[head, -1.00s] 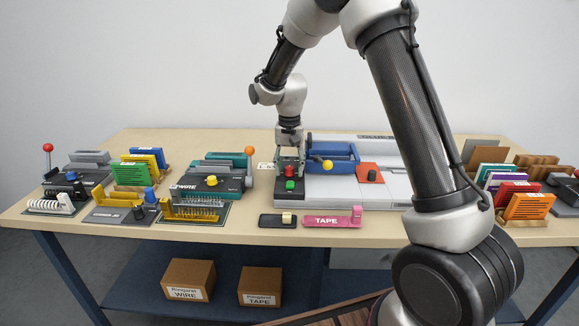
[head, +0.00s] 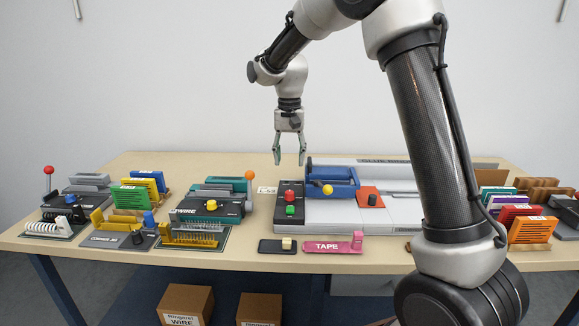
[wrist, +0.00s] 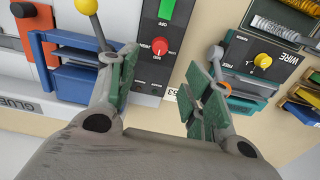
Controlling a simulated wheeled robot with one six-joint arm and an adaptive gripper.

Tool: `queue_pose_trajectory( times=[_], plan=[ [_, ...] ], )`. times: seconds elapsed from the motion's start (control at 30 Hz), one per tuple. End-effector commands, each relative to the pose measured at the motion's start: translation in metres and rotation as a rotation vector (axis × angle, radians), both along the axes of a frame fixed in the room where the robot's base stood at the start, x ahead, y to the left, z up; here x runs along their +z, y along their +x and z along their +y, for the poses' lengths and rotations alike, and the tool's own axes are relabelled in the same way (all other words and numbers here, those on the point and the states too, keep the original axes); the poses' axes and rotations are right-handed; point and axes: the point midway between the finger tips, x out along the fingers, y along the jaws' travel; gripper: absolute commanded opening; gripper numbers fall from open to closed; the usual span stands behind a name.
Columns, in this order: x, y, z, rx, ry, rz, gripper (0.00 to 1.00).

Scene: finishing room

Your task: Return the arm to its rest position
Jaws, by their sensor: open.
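My gripper (head: 290,157) is open and empty, fingers pointing down, above the table behind the glue machine's control panel. Its two green-padded fingers also show apart in the wrist view (wrist: 160,95), with nothing between them. My arm reaches up from the lower right and bends over the table.
On the table (head: 130,262) stand the teal wire machine (head: 228,192), a blue clamp unit (head: 332,178), a pink tape dispenser (head: 335,246) and several coloured folders (head: 528,230) at right. Boxes (head: 187,305) sit on the lower shelf. Space above the table is clear around my gripper.

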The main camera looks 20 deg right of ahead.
Motion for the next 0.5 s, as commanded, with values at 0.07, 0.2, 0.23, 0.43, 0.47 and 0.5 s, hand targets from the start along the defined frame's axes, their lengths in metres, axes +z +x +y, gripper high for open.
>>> queue_pose_trajectory(
  times=[0.07,0.2,0.23,0.43,0.47,0.5],
  plan=[
    [0.001,0.000,0.000,0.000,0.000,0.000,0.50],
    [0.001,0.000,0.000,0.000,0.000,0.000,0.50],
    [0.001,0.000,0.000,0.000,0.000,0.000,0.50],
    [0.000,0.001,0.000,0.088,0.001,-0.006,0.50],
    [-0.005,-0.004,-0.001,0.123,0.000,0.004,0.50],
    [-0.017,-0.015,-0.004,0.169,-0.006,0.031,0.50]
  ],
)
